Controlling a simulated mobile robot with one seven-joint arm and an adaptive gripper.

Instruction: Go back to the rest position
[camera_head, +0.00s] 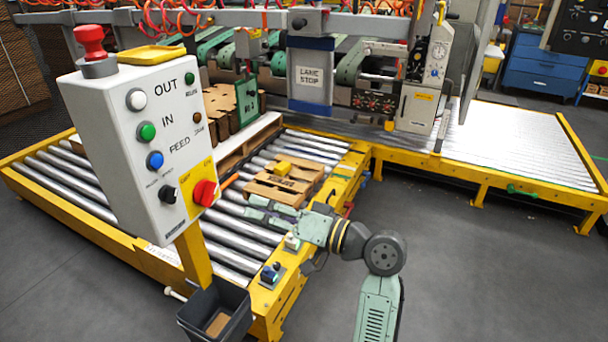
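My arm comes up from the bottom right of the head view, bends at a grey joint and reaches left over the roller conveyor (235,228).
A white control box (135,150) with coloured buttons stands at the left on a yellow post. A dark bin (215,308) hangs below it. The conveyor's yellow frame (290,300) runs close under my arm. A machine (310,75) stands behind. Grey floor at the right is clear.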

